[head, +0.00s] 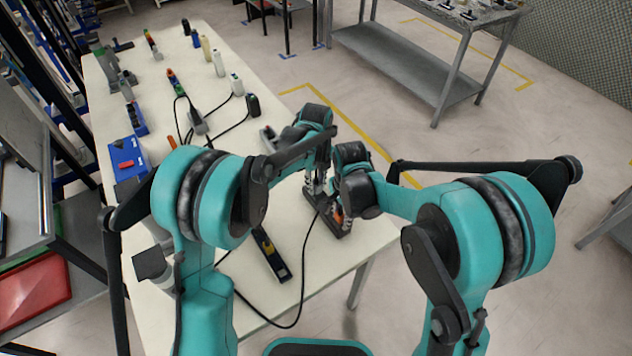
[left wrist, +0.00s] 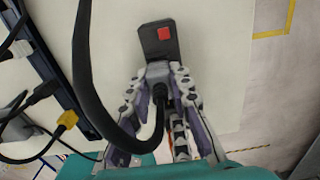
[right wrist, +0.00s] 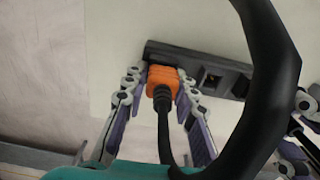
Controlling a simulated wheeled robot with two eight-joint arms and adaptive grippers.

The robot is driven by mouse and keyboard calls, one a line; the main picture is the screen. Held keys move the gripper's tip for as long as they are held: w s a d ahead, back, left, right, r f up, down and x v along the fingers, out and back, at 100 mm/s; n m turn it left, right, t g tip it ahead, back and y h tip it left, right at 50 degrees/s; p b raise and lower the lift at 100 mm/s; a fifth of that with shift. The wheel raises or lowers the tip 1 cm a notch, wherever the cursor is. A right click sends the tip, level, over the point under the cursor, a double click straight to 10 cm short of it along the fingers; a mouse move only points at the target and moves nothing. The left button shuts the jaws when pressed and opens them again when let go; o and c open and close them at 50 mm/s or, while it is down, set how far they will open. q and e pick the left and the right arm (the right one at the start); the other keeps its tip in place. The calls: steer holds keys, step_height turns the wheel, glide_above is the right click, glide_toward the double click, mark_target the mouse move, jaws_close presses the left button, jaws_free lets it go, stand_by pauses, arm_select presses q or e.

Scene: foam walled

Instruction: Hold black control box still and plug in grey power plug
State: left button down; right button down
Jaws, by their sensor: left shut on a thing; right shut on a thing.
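The long black control box (head: 345,231) lies on the white table near its right edge. Its end with a red square (left wrist: 165,34) shows in the left wrist view, and dark sockets show along it in the right wrist view (right wrist: 226,79). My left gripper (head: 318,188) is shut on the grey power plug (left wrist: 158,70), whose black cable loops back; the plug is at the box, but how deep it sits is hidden. My right gripper (head: 342,208) is shut on an orange plug (right wrist: 161,76) at the box's other end, where it appears to meet the box.
A black bar-shaped device (head: 271,257) with a yellow mark lies left of the box. A black cable (head: 303,270) runs across the table front.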

arm_select(q)
steer(key=shift+f, duration=0.15)
steer(key=c, duration=1.3)
jaws_free()
step_height(320, 180, up, 12)
steer(key=shift+r, duration=0.1)
arm_select(e)
steer(key=c, duration=1.1)
jaws_free()
steer(key=shift+c, duration=0.2)
